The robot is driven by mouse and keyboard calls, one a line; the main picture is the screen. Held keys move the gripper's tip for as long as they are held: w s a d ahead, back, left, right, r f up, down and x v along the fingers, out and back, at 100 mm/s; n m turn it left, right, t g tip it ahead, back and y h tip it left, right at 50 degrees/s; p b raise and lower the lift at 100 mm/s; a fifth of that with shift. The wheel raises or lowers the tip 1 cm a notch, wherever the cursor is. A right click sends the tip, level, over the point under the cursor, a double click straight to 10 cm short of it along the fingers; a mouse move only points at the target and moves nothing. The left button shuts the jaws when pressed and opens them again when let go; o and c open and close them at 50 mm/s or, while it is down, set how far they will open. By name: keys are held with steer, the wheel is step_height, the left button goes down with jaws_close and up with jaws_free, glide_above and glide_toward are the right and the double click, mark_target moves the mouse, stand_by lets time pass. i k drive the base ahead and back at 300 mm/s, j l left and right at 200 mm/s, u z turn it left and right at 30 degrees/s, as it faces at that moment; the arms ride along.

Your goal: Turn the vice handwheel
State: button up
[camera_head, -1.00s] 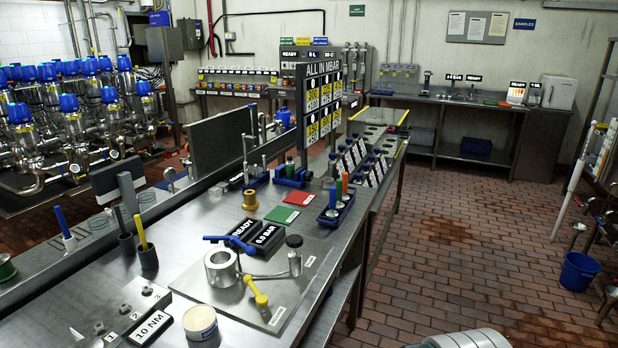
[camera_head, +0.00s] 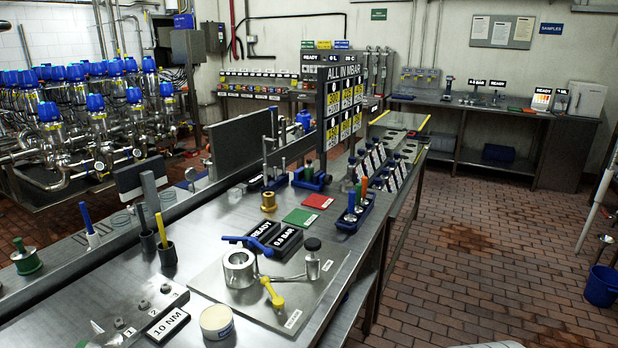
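I cannot make out a handwheel on either at this size, so I cannot tell which is the vice. My gripper is not in view. A pale rounded edge at the bottom right may be part of my arm.
The brick floor (camera_head: 470,250) to the right is clear, apart from a blue bucket (camera_head: 602,287).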

mark_target(327, 179)
steer(key=i+l+z, duration=0.3)
steer(key=i, duration=0.25)
steer(key=i+z, duration=0.35)
steer(key=i, duration=0.25)
steer(key=i+u, duration=0.1)
steer(key=i, duration=0.6)
steer(key=i+u, duration=0.3)
steer(key=i+l+u, duration=0.25)
steer(key=i, duration=0.2)
